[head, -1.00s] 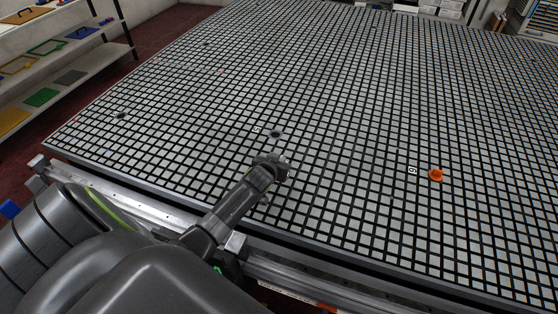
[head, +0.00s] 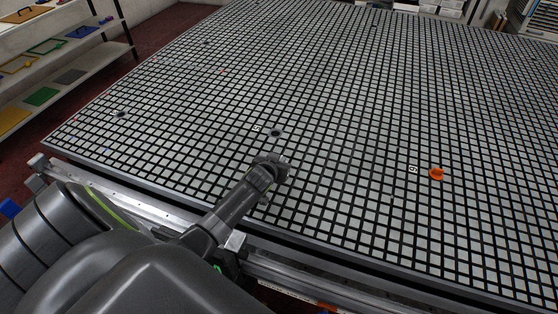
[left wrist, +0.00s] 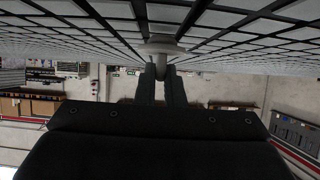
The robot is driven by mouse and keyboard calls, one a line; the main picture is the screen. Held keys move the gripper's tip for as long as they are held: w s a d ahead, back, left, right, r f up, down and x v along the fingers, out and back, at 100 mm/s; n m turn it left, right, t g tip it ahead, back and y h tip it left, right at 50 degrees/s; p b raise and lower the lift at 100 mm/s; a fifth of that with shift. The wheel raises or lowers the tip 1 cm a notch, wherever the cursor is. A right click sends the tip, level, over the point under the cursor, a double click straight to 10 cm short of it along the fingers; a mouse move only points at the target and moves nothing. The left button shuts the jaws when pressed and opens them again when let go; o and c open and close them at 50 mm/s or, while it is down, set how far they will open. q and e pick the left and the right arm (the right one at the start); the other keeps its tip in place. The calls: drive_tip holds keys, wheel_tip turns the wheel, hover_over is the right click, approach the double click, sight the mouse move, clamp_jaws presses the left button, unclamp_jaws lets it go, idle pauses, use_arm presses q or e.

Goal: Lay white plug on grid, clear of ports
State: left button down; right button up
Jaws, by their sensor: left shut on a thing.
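The white plug (left wrist: 163,48) shows in the left wrist view as a pale round flange with a short stem. My left gripper (left wrist: 161,78) is shut on its stem. The plug's wide face is at or very near the grid surface; I cannot tell if it touches. In the head view my left gripper (head: 280,165) is low over the grid table (head: 340,190), near its front edge. The plug is hidden or too small to tell there. A dark open port (head: 276,133) lies just beyond the gripper, apart from it. My right gripper is not in view.
An orange plug (head: 436,173) sits on the grid to the right. Another dark port (head: 121,114) is at the far left. The grid squares around my gripper are bare. A metal rail (head: 300,275) runs along the table's front edge. Shelves (head: 50,60) stand at the left.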

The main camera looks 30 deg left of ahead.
use_arm(q)
drive_tip(key=shift+f, duration=0.35)
drive_tip(key=c, duration=1.5)
unclamp_jaws()
drive_tip(key=shift+o, duration=0.2)
drive_tip(key=b+v, duration=0.2)
drive_tip(key=v, duration=1.5)
drive_tip(key=shift+s, duration=0.2)
